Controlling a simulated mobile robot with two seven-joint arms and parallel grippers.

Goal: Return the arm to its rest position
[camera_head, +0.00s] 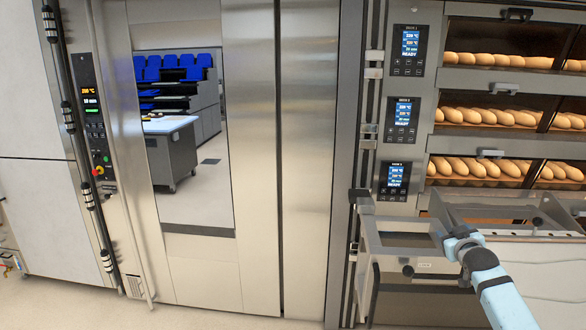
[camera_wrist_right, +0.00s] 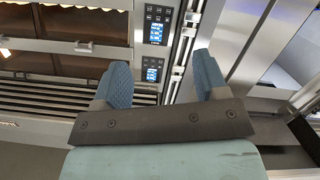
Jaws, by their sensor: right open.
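My right gripper (camera_head: 452,240) is in front of the deck ovens at the lower right of the head view, with its light blue arm coming in from the lower right. In the right wrist view its two blue ribbed fingers (camera_wrist_right: 162,82) stand apart, with nothing held between them. Beyond them show an oven control panel and metal framing. My left gripper is not in view.
Deck ovens (camera_head: 490,87) with loaves behind glass stand at the right. A metal loader-like frame (camera_head: 400,225) lies close around the right gripper. A tall steel oven (camera_head: 305,150) with a reflective window stands at centre-left. Floor (camera_head: 60,300) is free at the lower left.

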